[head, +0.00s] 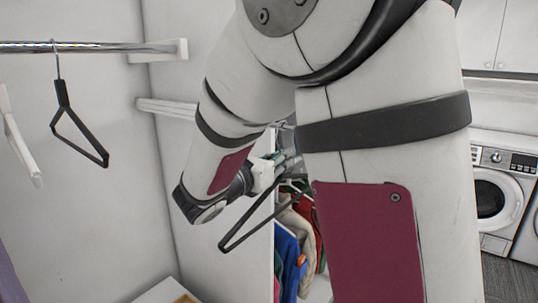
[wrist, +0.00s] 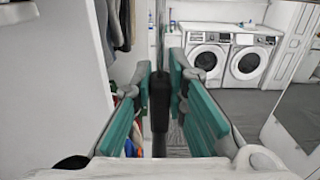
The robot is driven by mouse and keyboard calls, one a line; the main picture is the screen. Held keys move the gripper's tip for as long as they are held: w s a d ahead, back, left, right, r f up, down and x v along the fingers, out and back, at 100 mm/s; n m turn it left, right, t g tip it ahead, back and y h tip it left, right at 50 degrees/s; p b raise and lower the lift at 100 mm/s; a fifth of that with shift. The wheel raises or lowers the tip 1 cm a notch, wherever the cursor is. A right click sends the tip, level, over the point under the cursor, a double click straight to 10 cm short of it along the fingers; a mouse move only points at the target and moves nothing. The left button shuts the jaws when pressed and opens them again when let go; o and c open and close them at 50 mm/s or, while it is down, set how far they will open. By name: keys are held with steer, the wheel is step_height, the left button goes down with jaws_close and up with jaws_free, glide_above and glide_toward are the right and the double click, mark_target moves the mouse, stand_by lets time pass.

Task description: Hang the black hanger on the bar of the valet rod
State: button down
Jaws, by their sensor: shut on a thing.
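A black hanger (head: 228,244) is held by my gripper (head: 276,162), its triangular frame hanging tilted down and left in the head view. In the wrist view, my gripper (wrist: 160,92) has its green-padded fingers closed on the dark neck of the black hanger (wrist: 159,100), seen nearly edge-on. The hook is not clear in either view. I cannot make out the valet rod for sure; a small metallic piece (head: 284,126) shows between my arm links, mostly hidden by my arm.
A chrome rail (head: 100,48) at upper left carries another black hanger (head: 82,137) and a white hanger (head: 18,140). A white wall bar (head: 165,107) lies behind my arm. Coloured clothes (head: 290,250) hang below my gripper. Washing machines (head: 495,195) stand at right.

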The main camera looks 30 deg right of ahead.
steer(key=shift+f, duration=0.1)
steer(key=c, duration=1.5)
jaws_free()
steer(key=shift+a, duration=0.1)
